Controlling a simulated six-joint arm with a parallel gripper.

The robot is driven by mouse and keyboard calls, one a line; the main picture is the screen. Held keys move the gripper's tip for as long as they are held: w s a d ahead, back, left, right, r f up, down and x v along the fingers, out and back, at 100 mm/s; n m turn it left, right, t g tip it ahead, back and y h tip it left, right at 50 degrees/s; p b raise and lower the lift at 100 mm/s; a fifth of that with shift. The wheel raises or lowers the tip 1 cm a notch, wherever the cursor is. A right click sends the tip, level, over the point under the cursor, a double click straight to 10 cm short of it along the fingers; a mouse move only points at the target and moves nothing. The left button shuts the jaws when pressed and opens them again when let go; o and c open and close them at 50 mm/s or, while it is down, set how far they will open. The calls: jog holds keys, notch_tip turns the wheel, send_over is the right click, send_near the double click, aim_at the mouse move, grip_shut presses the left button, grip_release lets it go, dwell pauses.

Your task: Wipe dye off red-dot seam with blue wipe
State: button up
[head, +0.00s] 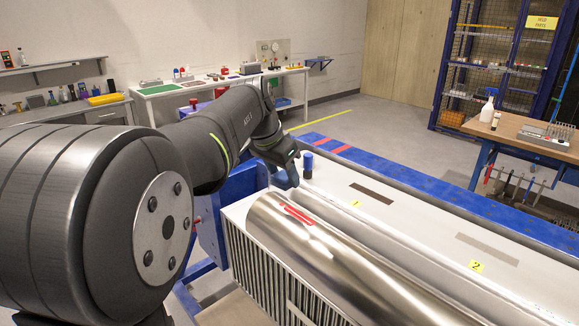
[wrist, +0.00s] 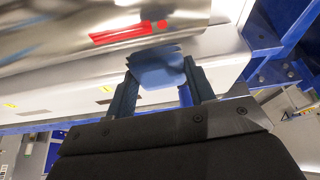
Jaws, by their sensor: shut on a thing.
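The shiny metal cylinder (head: 345,262) lies on the white jig bed. A red dye streak (head: 299,214) runs along its top near the far end. In the wrist view the streak (wrist: 120,34) has a red dot (wrist: 162,24) at one end. My gripper (head: 284,182) is just beyond the cylinder's far end in the head view. In the wrist view my gripper (wrist: 160,76) is shut on the folded blue wipe (wrist: 157,66). The wipe is beside the cylinder's edge, close to the streak; I cannot tell if they touch.
Yellow labels 1 (head: 356,204) and 2 (head: 476,266) mark the bed by flat plates. A blue frame (head: 440,178) runs along the back. A workbench (head: 530,140) with a spray bottle (head: 489,104) stands at right.

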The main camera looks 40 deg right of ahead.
aim_at(317, 224)
jog(key=shift+f, duration=2.75)
jog(key=shift+s+f, duration=0.5)
jog(key=shift+s, duration=4.2)
jog(key=shift+w, duration=4.65)
jog(key=shift+s, duration=4.8)
jog(key=shift+s+r, duration=0.1)
jog(key=shift+s, duration=0.15)
notch_tip(317, 224, up, 8)
jog(key=shift+w, duration=0.1)
